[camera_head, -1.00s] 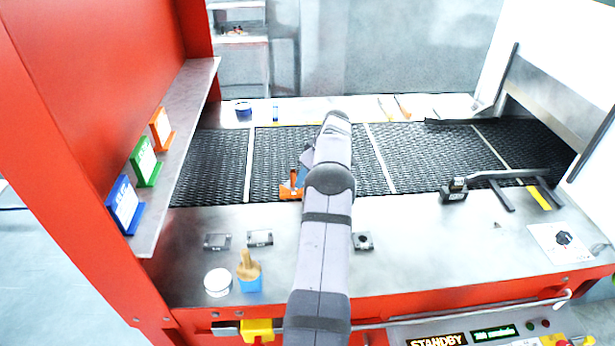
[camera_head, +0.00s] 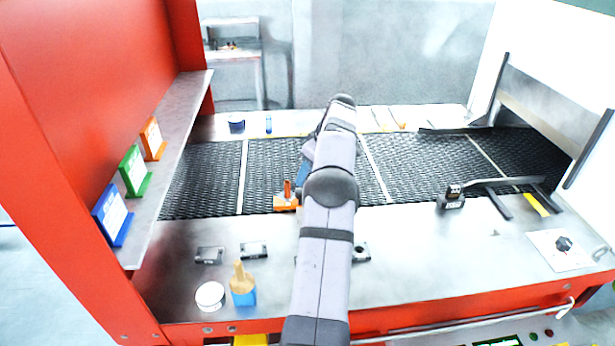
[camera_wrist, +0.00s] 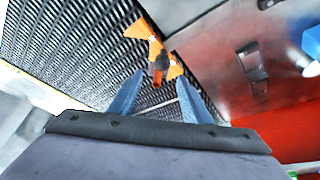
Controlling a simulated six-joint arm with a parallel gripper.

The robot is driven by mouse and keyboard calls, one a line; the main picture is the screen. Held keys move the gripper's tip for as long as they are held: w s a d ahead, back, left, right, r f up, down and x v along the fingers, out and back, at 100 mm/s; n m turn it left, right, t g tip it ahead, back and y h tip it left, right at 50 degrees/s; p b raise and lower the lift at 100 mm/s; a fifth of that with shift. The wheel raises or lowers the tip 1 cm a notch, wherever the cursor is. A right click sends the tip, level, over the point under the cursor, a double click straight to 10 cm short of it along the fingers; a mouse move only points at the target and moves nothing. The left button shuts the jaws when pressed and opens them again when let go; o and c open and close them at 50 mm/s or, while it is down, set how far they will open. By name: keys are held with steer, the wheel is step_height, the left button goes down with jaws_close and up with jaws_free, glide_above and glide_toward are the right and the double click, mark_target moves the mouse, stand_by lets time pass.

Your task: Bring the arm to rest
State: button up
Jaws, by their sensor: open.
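My gripper (camera_wrist: 160,98) is open in the wrist view, its two blue fingers spread apart with nothing between them. An orange fixture with an upright peg (camera_wrist: 158,60) lies beyond the fingertips, apart from them as far as I can tell. In the head view the same orange fixture (camera_head: 286,200) sits at the near edge of the black mesh belt (camera_head: 205,180). There my arm (camera_head: 328,220) reaches up the middle of the picture, and the gripper is mostly hidden behind it, with a bit of blue finger (camera_head: 303,173) showing just above the fixture.
A metal ledge in front holds small dark blocks (camera_head: 254,250), a white round tub (camera_head: 210,296) and a blue cup with a brush (camera_head: 243,290). A black clamp (camera_head: 453,197) stands at right. Coloured cards (camera_head: 113,214) stand on the left shelf (camera_head: 165,170). The right ledge is mostly clear.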

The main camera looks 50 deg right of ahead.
stand_by(0.3)
steer(key=w+a+g, duration=0.3)
steer(key=a, duration=2.6)
steer(key=s+a+f, duration=0.3)
steer(key=s+a, duration=0.7)
steer(key=s+a+f+g, duration=0.1)
steer(key=s+a+f, duration=0.2)
steer(key=s+a, duration=0.6)
steer(key=shift+s+a+f+g, duration=0.3)
steer(key=shift+s+a+f, duration=0.1)
steer(key=shift+s, duration=0.2)
